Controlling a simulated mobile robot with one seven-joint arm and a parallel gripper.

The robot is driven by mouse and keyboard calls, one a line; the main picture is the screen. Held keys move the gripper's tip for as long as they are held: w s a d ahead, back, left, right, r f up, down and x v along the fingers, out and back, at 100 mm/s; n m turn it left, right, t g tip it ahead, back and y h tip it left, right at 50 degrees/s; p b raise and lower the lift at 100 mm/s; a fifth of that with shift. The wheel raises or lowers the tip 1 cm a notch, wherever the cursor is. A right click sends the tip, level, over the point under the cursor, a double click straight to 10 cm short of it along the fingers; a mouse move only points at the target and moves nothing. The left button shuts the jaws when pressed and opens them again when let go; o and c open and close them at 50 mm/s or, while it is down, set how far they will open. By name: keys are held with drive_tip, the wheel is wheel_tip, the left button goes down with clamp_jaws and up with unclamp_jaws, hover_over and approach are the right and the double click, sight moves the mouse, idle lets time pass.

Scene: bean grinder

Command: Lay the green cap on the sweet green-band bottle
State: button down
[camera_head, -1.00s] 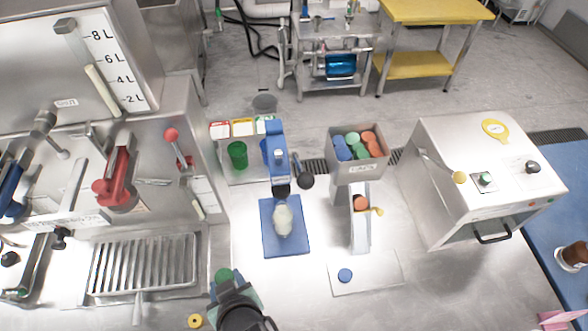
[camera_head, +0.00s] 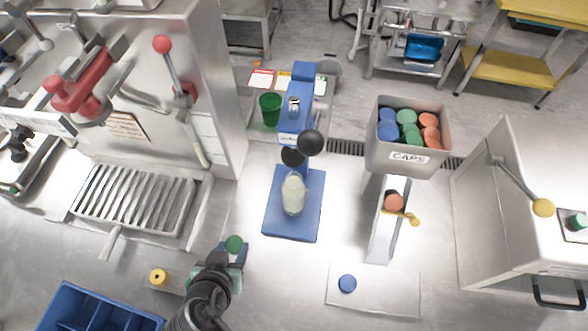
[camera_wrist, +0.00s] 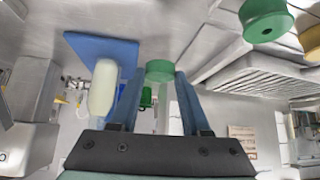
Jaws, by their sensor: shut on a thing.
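My gripper (camera_head: 234,252) is shut on a green cap (camera_head: 233,243). In the wrist view the cap (camera_wrist: 159,70) sits between the two blue fingertips. A pale, milky bottle (camera_head: 293,195) stands upright on the blue base plate of a blue press (camera_head: 304,100). No green band can be made out on it. The gripper and cap are apart from the bottle, to its left and nearer the front in the head view.
A grey box (camera_head: 408,158) marked CAPS holds blue, green and orange caps. A chute (camera_head: 385,235) below it holds an orange cap. A blue cap (camera_head: 347,284) lies on a plate. A yellow ring (camera_head: 158,277) and blue crate (camera_head: 95,310) are left of my arm. Counter between gripper and press is clear.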

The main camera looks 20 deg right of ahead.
wheel_tip(320, 180, up, 10)
drive_tip(key=a+m+g+h+p, duration=0.1)
drive_tip(key=m+g+h+p, duration=0.25)
drive_tip(key=m, duration=0.45)
drive_tip(key=p, duration=0.4)
approach(294, 175)
wheel_tip(294, 175, down, 3)
drive_tip(key=shift+g+h, duration=0.25)
drive_tip(key=shift+g, duration=0.2)
drive_tip(key=w+d+p, duration=0.1)
drive_tip(key=d, duration=0.1)
drive_tip(key=w+d+p, duration=0.1)
drive_tip(key=d, duration=0.1)
drive_tip(key=shift+w, duration=0.2)
drive_tip(key=shift+f, duration=0.6)
drive_tip(key=shift+f+b, duration=0.65)
drive_tip(key=shift+c, duration=1.8)
unclamp_jaws()
